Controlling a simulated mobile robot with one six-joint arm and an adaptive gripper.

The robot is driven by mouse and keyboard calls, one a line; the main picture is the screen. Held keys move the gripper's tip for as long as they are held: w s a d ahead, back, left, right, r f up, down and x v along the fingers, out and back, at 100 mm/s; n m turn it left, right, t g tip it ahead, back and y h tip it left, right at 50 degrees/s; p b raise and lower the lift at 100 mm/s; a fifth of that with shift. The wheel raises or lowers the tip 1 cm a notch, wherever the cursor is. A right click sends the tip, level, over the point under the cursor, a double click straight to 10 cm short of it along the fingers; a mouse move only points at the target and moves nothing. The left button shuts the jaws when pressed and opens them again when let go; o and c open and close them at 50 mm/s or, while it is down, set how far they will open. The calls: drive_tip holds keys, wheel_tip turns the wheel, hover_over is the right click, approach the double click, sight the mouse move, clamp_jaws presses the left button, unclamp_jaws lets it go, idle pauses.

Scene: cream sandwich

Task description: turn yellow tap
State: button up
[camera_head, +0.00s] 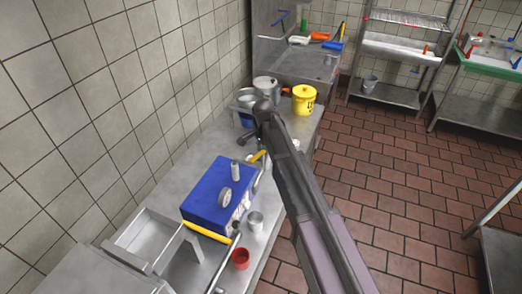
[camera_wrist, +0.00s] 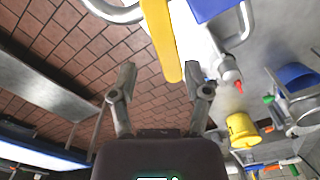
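The yellow tap handle (camera_wrist: 162,38) is a long flat lever that comes down from the top of the wrist view. Its lower end lies between my gripper's fingers, nearer the right one; I cannot tell the depth gap. My gripper (camera_wrist: 159,72) is open, with its two grey fingers well apart and nothing held. In the head view a small yellow piece (camera_head: 259,156) shows beside the far right corner of the blue box (camera_head: 208,190), close to my arm. My gripper (camera_head: 246,139) shows only in part there, dark and small beside my arm.
A yellow bucket (camera_head: 304,99) and metal pots (camera_head: 265,86) stand at the counter's far end. A yellow bar (camera_head: 207,232) runs along the blue box's near edge. A metal cup (camera_head: 255,221) and red cup (camera_head: 240,259) stand nearby. A curved metal pipe (camera_wrist: 115,12) is close to the lever.

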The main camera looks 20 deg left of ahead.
wheel_tip(320, 180, up, 14)
drive_tip(key=s+d+m+p, duration=0.25)
drive_tip(key=m+p, duration=0.55)
drive_tip(key=p, duration=0.6)
drive_tip(key=s+d+f+n+b, duration=0.2)
drive_tip(key=d+f+b, duration=0.6)
drive_tip(key=d, duration=0.4)
drive_tip(key=s+d+f+n+b, duration=0.3)
drive_tip(key=d+f+n+b, duration=0.2)
drive_tip(key=d+f+b, duration=0.3)
drive_tip(key=shift+s+d+n, duration=0.15)
drive_tip(key=shift+d+n, duration=0.15)
drive_tip(key=shift+d, duration=1.7)
drive_tip(key=shift+f, duration=0.1)
